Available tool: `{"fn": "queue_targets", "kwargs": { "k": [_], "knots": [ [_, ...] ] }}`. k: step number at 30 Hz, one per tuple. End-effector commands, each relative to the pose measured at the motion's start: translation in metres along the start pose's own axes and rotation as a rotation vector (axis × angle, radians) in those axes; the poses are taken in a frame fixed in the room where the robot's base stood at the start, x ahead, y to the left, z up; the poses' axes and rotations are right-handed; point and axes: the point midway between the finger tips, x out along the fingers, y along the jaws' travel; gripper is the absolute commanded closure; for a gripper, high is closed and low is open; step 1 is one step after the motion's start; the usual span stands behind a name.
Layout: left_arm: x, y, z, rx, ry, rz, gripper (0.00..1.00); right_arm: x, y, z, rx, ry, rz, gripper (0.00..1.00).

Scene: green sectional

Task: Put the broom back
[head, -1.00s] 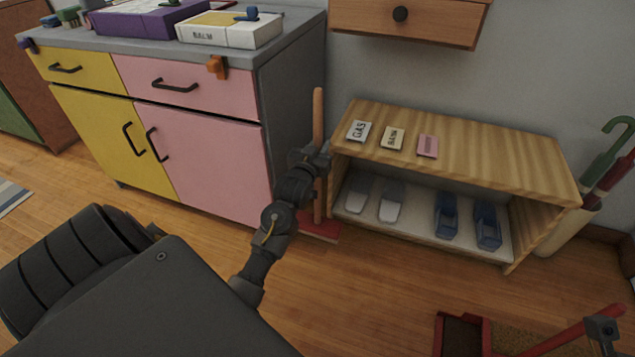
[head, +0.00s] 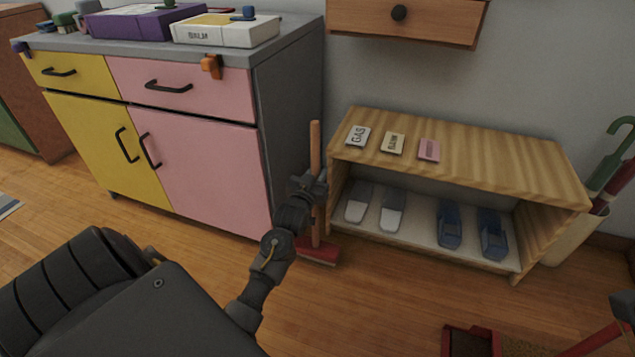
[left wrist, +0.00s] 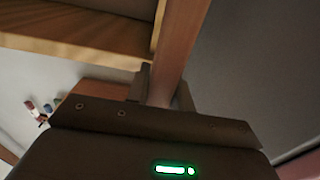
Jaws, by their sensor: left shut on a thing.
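The broom (head: 315,149) stands nearly upright in the gap between the cabinet and the wooden shoe bench. It has a wooden handle and a red head (head: 318,252) at floor level. My left gripper (head: 314,184) is shut on the broom handle at about mid-height. In the left wrist view the handle (left wrist: 178,45) runs up from between the jaws (left wrist: 162,92). The fingers hide part of the handle.
The pink and yellow cabinet (head: 190,165) is left of the broom. The shoe bench (head: 455,158) with several shoes is right. An umbrella stand (head: 570,238) is beyond it. A red tray (head: 470,341) with a red handle (head: 597,340) is at lower right.

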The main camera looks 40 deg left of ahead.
Motion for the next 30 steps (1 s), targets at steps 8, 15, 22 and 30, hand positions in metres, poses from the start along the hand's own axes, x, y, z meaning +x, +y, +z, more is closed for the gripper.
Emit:
{"fn": "queue_targets", "kwargs": {
  "k": [8, 15, 22, 30],
  "knots": [
    [0.0001, 0.0001, 0.0161, 0.000, 0.005, 0.000, 1.00, 0.0036, -0.0067, -0.0026, 0.018, 0.030, -0.018, 0.64],
    [0.0000, -0.0002, 0.0176, 0.000, 0.004, 0.000, 1.00, 0.0034, -0.0066, -0.0026, 0.018, 0.030, -0.018, 0.64],
    [-0.0002, -0.0001, 0.0198, 0.001, 0.001, 0.000, 0.56, 0.0034, -0.0067, -0.0026, 0.018, 0.030, -0.017, 0.64],
    [-0.0001, 0.0000, 0.0183, 0.000, 0.001, 0.000, 0.56, 0.0037, -0.0067, -0.0027, 0.018, 0.030, -0.018, 0.64]
  ]
}}
